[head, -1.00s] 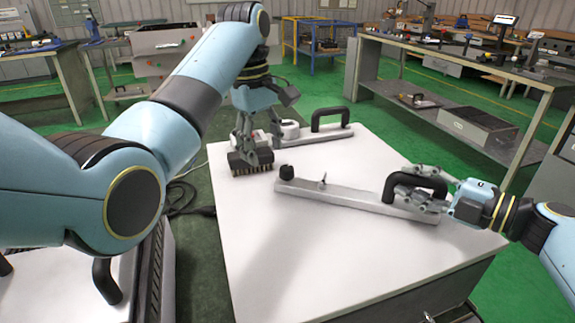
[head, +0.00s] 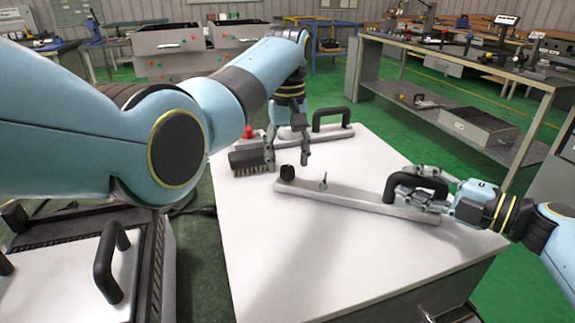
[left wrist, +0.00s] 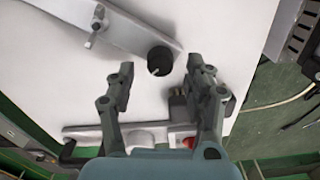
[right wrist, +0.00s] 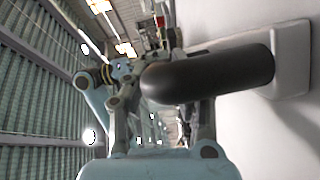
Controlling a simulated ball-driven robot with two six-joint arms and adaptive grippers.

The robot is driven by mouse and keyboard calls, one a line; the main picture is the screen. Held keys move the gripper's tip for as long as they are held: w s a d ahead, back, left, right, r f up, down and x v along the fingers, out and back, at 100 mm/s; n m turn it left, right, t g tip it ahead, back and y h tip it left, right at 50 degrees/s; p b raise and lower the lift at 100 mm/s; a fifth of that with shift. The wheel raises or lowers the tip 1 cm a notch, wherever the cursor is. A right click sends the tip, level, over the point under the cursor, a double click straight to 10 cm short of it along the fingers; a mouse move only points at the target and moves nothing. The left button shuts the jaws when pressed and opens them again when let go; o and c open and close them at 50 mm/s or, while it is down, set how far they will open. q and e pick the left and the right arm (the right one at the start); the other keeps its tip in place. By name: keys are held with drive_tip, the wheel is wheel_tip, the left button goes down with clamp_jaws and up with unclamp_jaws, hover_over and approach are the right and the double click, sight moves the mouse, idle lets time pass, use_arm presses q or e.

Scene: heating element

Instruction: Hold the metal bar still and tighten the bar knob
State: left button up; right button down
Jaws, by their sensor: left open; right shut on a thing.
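The metal bar (head: 345,197) lies on the white table, with a black handle (head: 418,181) at its right end. The black bar knob (head: 287,172) stands at its left end and also shows in the left wrist view (left wrist: 160,60). My right gripper (head: 412,190) is shut on the black handle, which crosses between its fingers in the right wrist view (right wrist: 210,78). My left gripper (head: 288,158) is open and empty above the table, behind the knob. In the left wrist view the knob lies just beyond the gap between the open fingertips (left wrist: 160,78).
A black brush (head: 248,158) lies left of the knob, close to my left gripper. A second bar with a black handle (head: 332,115) lies at the table's back edge, near a red knob (head: 248,132). The front of the white table (head: 330,265) is clear.

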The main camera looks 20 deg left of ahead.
use_arm(q)
drive_tip(key=shift+f, duration=1.2)
clamp_jaws()
